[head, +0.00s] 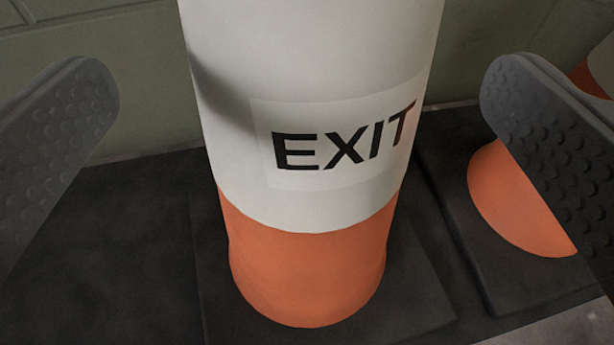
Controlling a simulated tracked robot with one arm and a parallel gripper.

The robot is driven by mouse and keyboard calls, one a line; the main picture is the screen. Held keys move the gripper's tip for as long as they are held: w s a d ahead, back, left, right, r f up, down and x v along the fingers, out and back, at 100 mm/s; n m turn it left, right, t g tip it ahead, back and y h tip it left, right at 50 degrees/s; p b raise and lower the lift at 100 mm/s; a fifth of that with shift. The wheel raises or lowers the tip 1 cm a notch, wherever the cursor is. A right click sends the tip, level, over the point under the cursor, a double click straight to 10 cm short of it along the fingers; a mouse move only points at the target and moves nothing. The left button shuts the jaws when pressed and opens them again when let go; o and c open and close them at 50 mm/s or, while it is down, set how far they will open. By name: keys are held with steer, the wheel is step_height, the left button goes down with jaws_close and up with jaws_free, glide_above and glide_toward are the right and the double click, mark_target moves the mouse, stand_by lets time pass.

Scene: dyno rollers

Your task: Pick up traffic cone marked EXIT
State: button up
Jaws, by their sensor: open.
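The traffic cone marked EXIT (310,215) stands upright in the middle of the head view, close to me. It has a white upper band with a black EXIT label, an orange lower part and a dark square base (425,290). Its top is cut off by the frame edge. My gripper (300,95) is open, with one dark studded finger to the left of the cone and the other to its right. There is a visible gap between the cone and each finger in the picture. The gripper is empty.
A second orange cone (508,205) on a dark base stands at the right, partly hidden behind my right finger. A green-grey wall (130,70) is close behind. The dark surface (110,240) left of the EXIT cone looks clear.

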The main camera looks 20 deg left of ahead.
steer(key=shift+b+x, duration=1.5)
steer(key=shift+x, duration=1.3)
steer(key=shift+d, duration=0.25)
steer(key=c, duration=1.8)
steer(key=shift+r, duration=0.1)
steer(key=shift+c, duration=0.5)
